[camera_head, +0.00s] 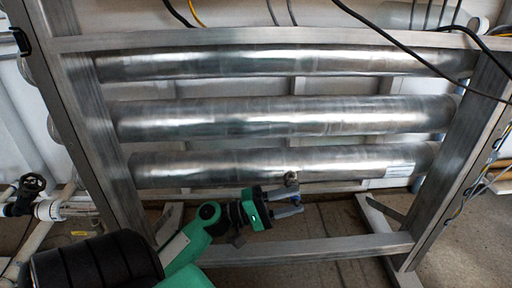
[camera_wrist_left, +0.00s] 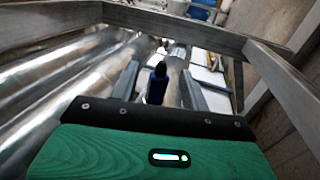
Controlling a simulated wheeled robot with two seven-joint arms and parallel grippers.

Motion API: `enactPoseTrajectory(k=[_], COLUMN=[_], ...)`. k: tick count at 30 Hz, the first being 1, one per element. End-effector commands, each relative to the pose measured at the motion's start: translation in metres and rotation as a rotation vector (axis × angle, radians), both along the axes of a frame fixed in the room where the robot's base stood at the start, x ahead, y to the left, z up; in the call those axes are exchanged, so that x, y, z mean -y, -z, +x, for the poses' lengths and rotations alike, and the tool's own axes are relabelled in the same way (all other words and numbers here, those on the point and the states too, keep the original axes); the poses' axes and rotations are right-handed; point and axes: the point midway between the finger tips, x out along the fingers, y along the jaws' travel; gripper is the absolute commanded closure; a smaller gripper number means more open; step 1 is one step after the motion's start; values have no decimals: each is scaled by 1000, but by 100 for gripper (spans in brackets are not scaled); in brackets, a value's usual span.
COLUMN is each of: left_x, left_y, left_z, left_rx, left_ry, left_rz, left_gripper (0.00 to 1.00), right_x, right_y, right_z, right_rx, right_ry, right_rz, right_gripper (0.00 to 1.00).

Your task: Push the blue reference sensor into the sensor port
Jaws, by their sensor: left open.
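The blue reference sensor (camera_wrist_left: 157,86) has a dark top and stands between the two spread fingers of my left gripper (camera_wrist_left: 161,72) in the left wrist view, with gaps on both sides. In the head view, my left gripper (camera_head: 290,201) is open just below the lowest steel tube, and a small blue part of the sensor (camera_head: 295,199) shows between its fingers. A small metal fitting (camera_head: 291,177), apparently the sensor port, sits on the underside of that tube just above the fingers. Whether the sensor touches the port cannot be told. My right gripper is not in view.
Three steel tubes, the lowest one (camera_head: 220,165) nearest the gripper, lie across a metal frame (camera_head: 330,246). A frame post (camera_head: 460,150) stands at right. Black cables (camera_head: 400,48) hang at the top. A valve and pipes (camera_head: 28,190) are at left.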

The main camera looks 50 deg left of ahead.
Motion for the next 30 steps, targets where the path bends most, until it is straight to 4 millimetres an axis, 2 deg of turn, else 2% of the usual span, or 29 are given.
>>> enactPoseTrajectory(k=[3, 9, 15, 21, 30], left_x=[-18, -47, -69, -77, -78], left_y=[4, 16, 26, 32, 32], left_z=[-20, -57, -82, -93, -94], left_rx=[-6, -4, -3, 0, 1], left_ry=[-5, -6, -2, -1, 0], left_rz=[-5, -3, -1, 0, 0], left_gripper=[54, 54, 54, 54, 54], right_x=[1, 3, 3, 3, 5], right_y=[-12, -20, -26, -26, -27], right_z=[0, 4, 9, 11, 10], right_rx=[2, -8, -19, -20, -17], right_ry=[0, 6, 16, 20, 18], right_rz=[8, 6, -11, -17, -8], right_gripper=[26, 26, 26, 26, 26])
